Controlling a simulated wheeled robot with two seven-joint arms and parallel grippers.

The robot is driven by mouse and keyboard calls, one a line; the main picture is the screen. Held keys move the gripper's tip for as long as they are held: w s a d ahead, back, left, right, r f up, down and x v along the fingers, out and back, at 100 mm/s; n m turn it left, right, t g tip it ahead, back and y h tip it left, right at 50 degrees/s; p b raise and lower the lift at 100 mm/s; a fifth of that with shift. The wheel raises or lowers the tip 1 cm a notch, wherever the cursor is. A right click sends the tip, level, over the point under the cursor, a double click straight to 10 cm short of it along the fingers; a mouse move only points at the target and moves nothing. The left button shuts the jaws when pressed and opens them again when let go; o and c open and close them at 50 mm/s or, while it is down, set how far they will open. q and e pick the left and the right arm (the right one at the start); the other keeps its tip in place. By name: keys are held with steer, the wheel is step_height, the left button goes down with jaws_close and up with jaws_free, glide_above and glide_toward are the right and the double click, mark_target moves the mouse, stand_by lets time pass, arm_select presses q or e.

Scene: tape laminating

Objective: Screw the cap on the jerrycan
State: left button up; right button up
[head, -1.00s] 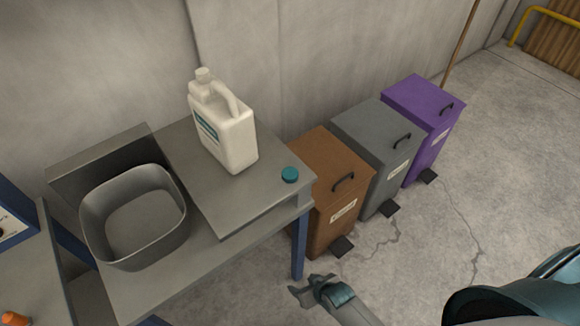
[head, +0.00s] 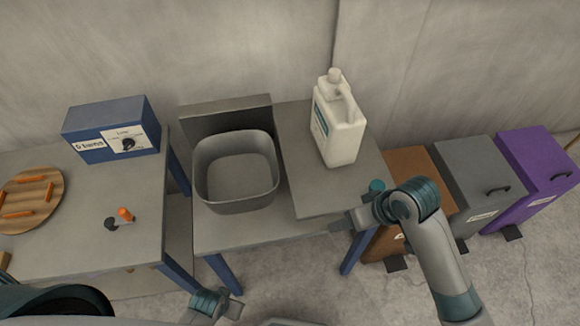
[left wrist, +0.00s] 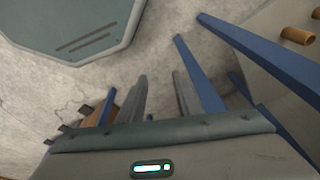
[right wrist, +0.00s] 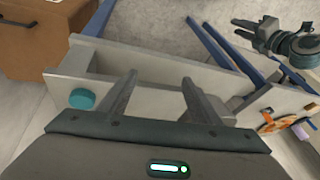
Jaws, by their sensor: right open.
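The white jerrycan (head: 342,138) stands upright on the grey bench (head: 312,196) in the head view, its narrow white neck at the top bare. The teal cap (head: 377,186) lies on the bench's right end; it also shows in the right wrist view (right wrist: 82,98), left of the fingers. My right gripper (head: 338,224) is open and empty at the bench's front edge, just in front of the cap. My left gripper (head: 228,308) is low in front of the bench, away from cap and jerrycan. Its fingers in the left wrist view (left wrist: 160,76) are apart with nothing between them.
A grey basin (head: 237,207) sits left of the jerrycan. Brown, grey (head: 478,180) and purple bins stand right of the bench. A left table holds a blue box (head: 112,128), a wooden disc (head: 30,200) and an orange-tipped item (head: 125,214).

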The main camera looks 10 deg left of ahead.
arm_select(q)
steer(key=s+a+f+g, duration=0.1)
steer(key=s+a+f, duration=0.2)
steer(key=s+f, duration=1.5)
steer(key=shift+s+a+f, duration=0.15)
steer(key=shift+s+f, duration=0.25)
steer(key=shift+f, duration=0.35)
arm_select(e)
steer(key=w+d+r+g+h, duration=0.1)
steer(key=w+d+r+h, duration=0.1)
steer(key=w+r, duration=0.5)
steer(key=w+d+r+n+g+h, duration=0.1)
steer(key=w+d+r+h, duration=0.1)
steer(key=w+d+r, duration=0.3)
step_height(320, 180, up, 5)
steer(key=shift+w+f, duration=0.2)
steer(key=shift+w, duration=0.7)
steer(key=shift+f, duration=0.15)
steer(key=p, duration=0.3)
glide_above(376, 184)
step_height(376, 184, down, 11)
steer(key=shift+r, duration=0.1)
arm_select(q)
steer(key=shift+r, duration=1.75)
arm_select(e)
steer(key=shift+w+f, duration=0.1)
steer(key=shift+f, duration=0.5)
